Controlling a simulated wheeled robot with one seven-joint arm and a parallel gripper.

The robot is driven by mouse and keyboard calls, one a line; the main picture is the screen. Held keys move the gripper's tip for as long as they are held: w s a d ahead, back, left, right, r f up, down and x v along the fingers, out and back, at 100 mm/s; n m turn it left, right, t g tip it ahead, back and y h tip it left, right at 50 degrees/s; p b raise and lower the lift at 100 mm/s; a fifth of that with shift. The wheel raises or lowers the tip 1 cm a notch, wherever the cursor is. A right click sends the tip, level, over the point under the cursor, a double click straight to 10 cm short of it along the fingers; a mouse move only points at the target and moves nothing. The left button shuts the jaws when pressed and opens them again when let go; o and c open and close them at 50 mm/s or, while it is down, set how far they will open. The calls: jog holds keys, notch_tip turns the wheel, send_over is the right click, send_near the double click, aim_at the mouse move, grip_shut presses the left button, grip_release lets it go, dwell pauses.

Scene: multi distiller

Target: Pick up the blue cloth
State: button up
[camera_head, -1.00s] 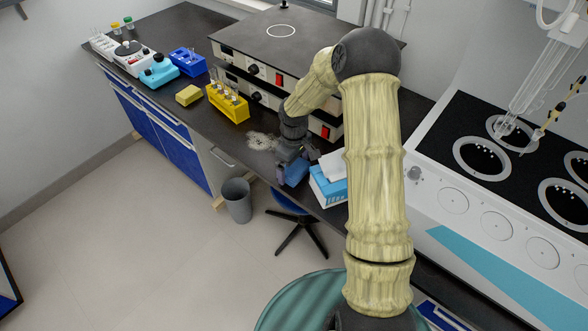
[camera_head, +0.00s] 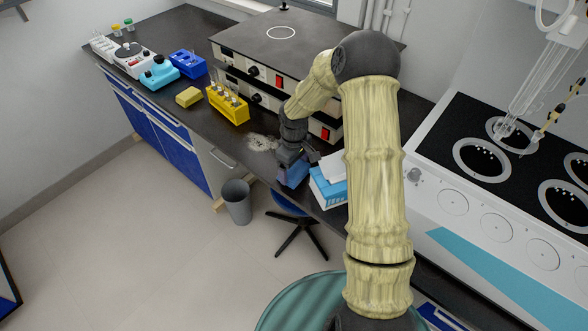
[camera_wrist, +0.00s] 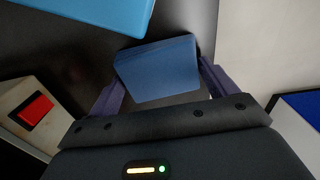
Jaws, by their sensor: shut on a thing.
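The blue cloth (camera_head: 293,172) is a folded, flat-faced pad at the front edge of the dark bench, left of the tissue box. In the wrist view the blue cloth (camera_wrist: 158,68) lies between the two purple fingers. My gripper (camera_head: 291,165) is right over it, pointing down. In the wrist view my gripper (camera_wrist: 158,80) is shut on the cloth, with a finger at each side. The cloth's underside is hidden, so I cannot tell whether it touches the bench.
A blue and white tissue box (camera_head: 328,188) stands close on the right. A white spill (camera_head: 262,142) lies to the left. A yellow tube rack (camera_head: 228,104), a yellow sponge (camera_head: 189,96) and stacked hotplates (camera_head: 262,75) are behind. A grey bin (camera_head: 237,200) and stool (camera_head: 298,230) stand below.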

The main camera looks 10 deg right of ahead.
aim_at(294, 168)
notch_tip(294, 168, up, 10)
dwell(0.5)
jog(key=o, duration=0.5)
jog(key=shift+c, duration=0.2)
jog(key=c, duration=0.4)
jog(key=shift+o, duration=0.2)
jog(key=s+r+m+p, duration=0.3)
jog(key=s+m+p, duration=0.3)
jog(key=p, duration=1.7)
jog(key=shift+s+m+p, duration=0.15)
jog(key=shift+m+p, duration=0.2)
jog(key=shift+m, duration=0.55)
